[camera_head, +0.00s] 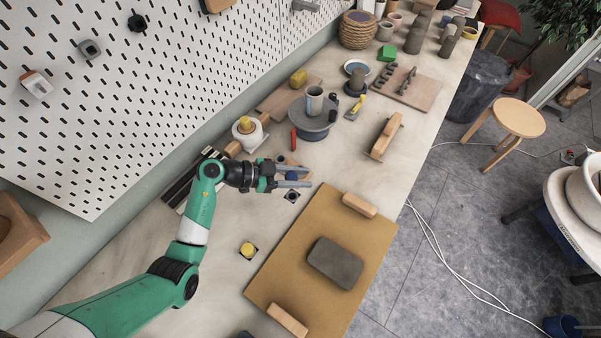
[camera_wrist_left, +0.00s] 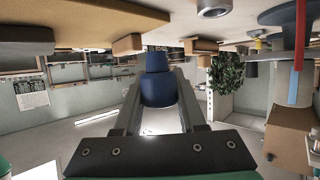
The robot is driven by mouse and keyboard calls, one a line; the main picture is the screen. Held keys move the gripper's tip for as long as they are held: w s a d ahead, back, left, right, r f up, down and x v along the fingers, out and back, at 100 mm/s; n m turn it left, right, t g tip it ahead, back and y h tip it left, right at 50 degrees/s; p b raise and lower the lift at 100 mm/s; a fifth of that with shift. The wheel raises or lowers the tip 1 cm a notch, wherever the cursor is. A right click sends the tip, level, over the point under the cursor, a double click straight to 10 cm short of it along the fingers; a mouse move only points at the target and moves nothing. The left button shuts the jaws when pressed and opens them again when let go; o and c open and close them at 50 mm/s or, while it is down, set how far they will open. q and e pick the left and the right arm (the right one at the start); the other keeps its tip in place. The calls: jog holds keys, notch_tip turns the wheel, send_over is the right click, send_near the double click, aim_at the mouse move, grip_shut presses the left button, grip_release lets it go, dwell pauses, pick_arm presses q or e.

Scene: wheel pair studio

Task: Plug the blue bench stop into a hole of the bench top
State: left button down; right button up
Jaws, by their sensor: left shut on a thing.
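My left gripper (camera_head: 298,176) is shut on the blue bench stop (camera_head: 291,177), over the bench top (camera_head: 215,272). In the left wrist view the stop (camera_wrist_left: 157,90) sits between the two fingers (camera_wrist_left: 157,96), its narrower end toward the bench top. That view has the bench top along its upper edge, and the stop looks apart from it. A dark square with a round hole (camera_head: 292,196) lies just below the gripper in the head view. A ringed hole (camera_wrist_left: 213,8) shows at the top of the left wrist view. A yellow stop (camera_head: 248,249) sits in another dark square.
A tan board (camera_head: 280,262) with a grey slab (camera_head: 334,262) and wooden blocks lies at lower right. A turntable (camera_head: 312,128) with a mug, a red tool (camera_head: 293,139) and a white pot (camera_head: 247,134) stand behind the gripper. Bare bench lies around the yellow stop.

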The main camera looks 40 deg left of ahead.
pick_arm(q)
jog(key=shift+f+b, duration=0.9)
jog(key=shift+f, duration=1.8)
pick_arm(e)
jog(key=shift+f, duration=1.25)
jog(key=shift+r, duration=0.1)
pick_arm(q)
jog(key=shift+p, duration=0.65)
pick_arm(e)
jog(key=shift+r, duration=0.5)
pick_arm(q)
jog(key=shift+r+p, duration=0.15)
jog(key=shift+p, duration=0.4)
pick_arm(e)
jog(key=shift+r, duration=0.55)
pick_arm(q)
jog(key=shift+f, duration=0.35)
